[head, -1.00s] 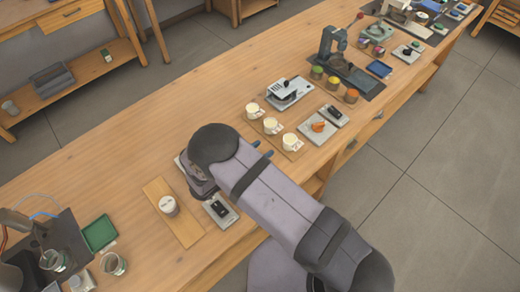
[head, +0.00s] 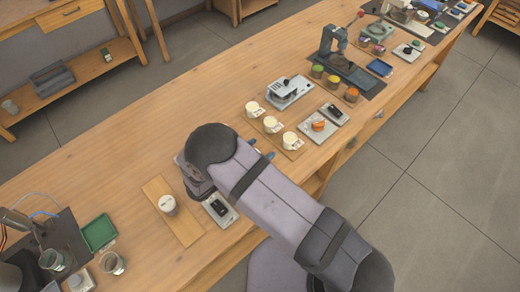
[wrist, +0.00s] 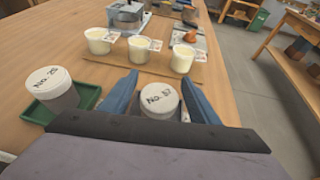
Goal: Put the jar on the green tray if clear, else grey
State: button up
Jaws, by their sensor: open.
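A jar with a white lid marked "No. 57" (wrist: 160,99) stands between the blue fingers of my gripper (wrist: 160,97) in the wrist view. The fingers are open, one on each side of it; I cannot tell whether either touches it. A second lidded jar, marked "No. 25" (wrist: 52,92), stands upright on a green tray (wrist: 92,97) at the left of the wrist view. In the head view my arm hides both jars and that tray; only the blue fingertips (head: 261,149) show past it. No plain grey tray can be made out clearly.
Cream-filled cups (head: 271,125) with cards stand on a wooden board beyond my gripper. Another white-lidded jar (head: 167,204) stands on a board (head: 185,228) at left. Another green tray (head: 99,233) lies near glass beakers (head: 112,263). The table's back left is bare.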

jog(key=b+v, duration=0.3)
jog(key=v, duration=0.8)
jog(key=s+d+r+m+g, duration=0.2)
jog(key=d+m+g, duration=0.65)
jog(key=d, duration=0.65)
jog(key=s+d+r+m+g+y, duration=0.2)
jog(key=s+d+m+y, duration=0.6)
jog(key=m, duration=1.1)
jog(key=shift+s+d+r+m, duration=0.35)
jog(key=shift+s+d+r, duration=0.2)
jog(key=shift+s, duration=0.1)
jog(key=shift+a, duration=0.1)
